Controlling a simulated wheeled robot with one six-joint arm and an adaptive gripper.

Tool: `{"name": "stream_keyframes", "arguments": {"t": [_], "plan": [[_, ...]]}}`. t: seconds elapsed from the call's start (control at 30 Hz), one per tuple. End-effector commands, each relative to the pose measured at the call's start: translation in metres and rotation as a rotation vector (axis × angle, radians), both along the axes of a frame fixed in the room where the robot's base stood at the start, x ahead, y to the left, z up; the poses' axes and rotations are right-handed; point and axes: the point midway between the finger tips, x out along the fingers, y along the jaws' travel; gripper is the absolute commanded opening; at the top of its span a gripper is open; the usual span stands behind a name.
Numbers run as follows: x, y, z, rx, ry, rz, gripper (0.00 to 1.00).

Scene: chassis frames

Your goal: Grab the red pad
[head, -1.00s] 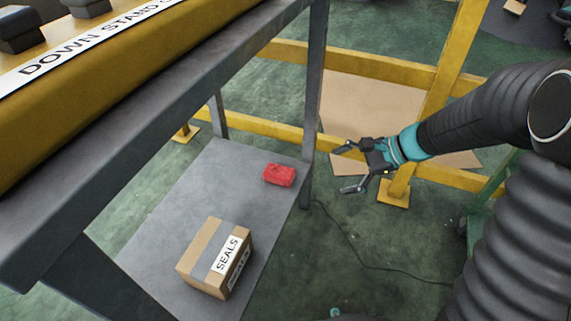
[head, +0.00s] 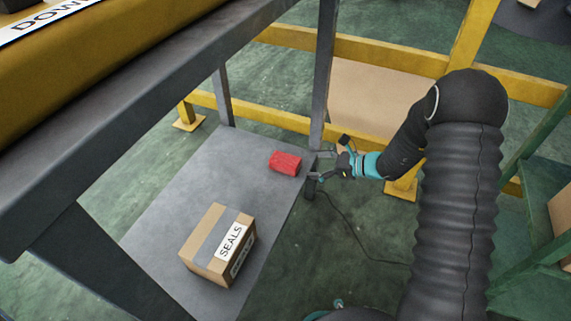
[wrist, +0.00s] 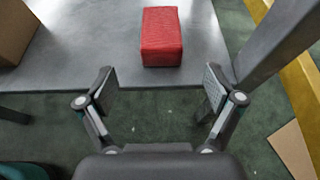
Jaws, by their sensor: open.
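The red pad (head: 286,163) is a small red block lying on the grey lower shelf (head: 222,170), near its right edge and close to a grey post. In the wrist view the red pad (wrist: 162,37) lies ahead of my gripper, roughly centred between the fingers and beyond the tips. My gripper (head: 316,167) is open and empty, just right of the pad at the shelf's edge. In the wrist view my gripper (wrist: 160,84) shows both fingers spread wide, with the shelf's front edge just past them. Nothing touches the pad.
A cardboard box marked SEALS (head: 218,246) stands on the shelf nearer the front. A grey post (head: 323,75) rises beside the gripper. A yellow rail (head: 350,52) runs behind. The upper tabletop overhangs at the left.

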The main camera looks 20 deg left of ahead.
Motion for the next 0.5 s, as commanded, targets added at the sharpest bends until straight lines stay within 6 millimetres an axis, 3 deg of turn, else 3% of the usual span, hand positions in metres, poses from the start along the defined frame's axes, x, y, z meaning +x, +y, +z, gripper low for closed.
{"name": "stream_keyframes", "arguments": {"t": [0.13, 0.5], "plan": [[0.001, 0.021, -0.009, 0.0, -0.001, 0.004, 0.92], [0.004, 0.042, -0.015, -0.001, -0.003, 0.003, 0.92]]}}
